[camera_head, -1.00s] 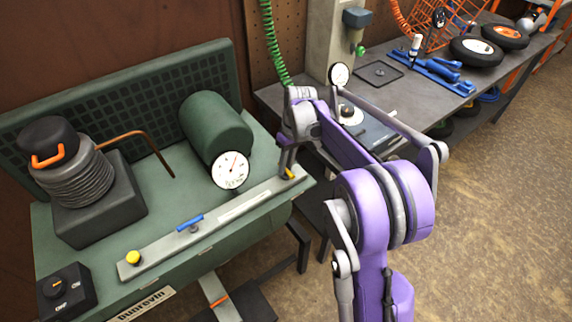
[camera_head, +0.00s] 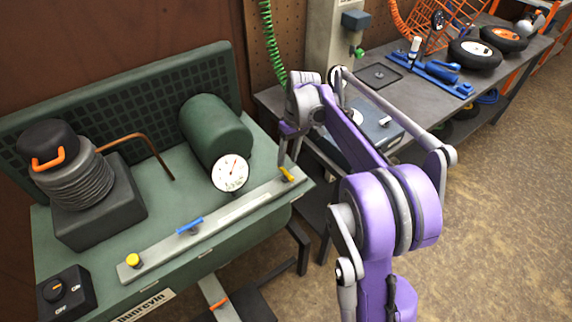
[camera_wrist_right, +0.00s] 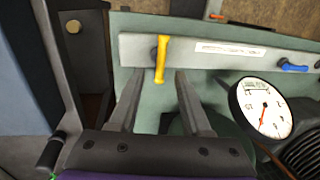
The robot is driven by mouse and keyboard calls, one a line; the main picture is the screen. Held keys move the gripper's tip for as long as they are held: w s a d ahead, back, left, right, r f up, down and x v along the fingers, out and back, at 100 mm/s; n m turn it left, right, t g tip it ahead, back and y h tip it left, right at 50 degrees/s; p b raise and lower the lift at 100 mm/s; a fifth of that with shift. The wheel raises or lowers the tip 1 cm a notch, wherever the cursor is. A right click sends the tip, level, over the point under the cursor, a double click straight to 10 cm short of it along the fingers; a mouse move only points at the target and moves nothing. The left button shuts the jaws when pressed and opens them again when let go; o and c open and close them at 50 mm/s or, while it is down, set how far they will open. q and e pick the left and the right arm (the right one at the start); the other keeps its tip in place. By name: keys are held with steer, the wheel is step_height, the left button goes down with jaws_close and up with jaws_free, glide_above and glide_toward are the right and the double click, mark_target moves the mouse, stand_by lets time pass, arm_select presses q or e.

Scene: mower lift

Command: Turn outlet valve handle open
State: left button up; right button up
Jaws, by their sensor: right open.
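The yellow lever handle (camera_head: 287,174) is at the right end of the pale manifold bar (camera_head: 240,207) on the green bench unit. It lies across the bar, and it also shows in the right wrist view (camera_wrist_right: 161,58). My right gripper (camera_head: 291,150) is just above and behind this handle. In the wrist view the open fingers (camera_wrist_right: 158,82) point at the handle, with its free end lined up between the tips. Nothing is held, and contact cannot be told. My left gripper is not in view.
A blue handle (camera_head: 189,225) lies along the bar, and a yellow knob (camera_head: 133,260) is at its left end. A white dial gauge (camera_head: 230,173) stands behind the bar, close left of my gripper. A green cylinder (camera_head: 215,131) is behind it.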

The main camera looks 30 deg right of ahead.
step_height(320, 180, up, 6)
steer(key=d, duration=0.1)
steer(key=shift+d, duration=0.1)
stand_by(0.3)
steer(key=shift+r, duration=0.1)
steer(key=s+a+t+h+p, duration=0.1)
steer(key=s+a+t+h, duration=0.1)
steer(key=s+a, duration=0.8)
steer(key=s+a+f+t, duration=0.1)
steer(key=s+a+f, duration=0.2)
steer(key=s, duration=0.3)
steer(key=s+a+f+m+t+p, duration=0.1)
steer(key=s+a+f+t, duration=0.1)
steer(key=s, duration=0.5)
step_height(320, 180, down, 3)
steer(key=shift+s+a+r+t, duration=0.15)
steer(key=shift+s+a+t, duration=0.15)
steer(key=shift+a, duration=0.15)
steer(key=shift+d, duration=0.15)
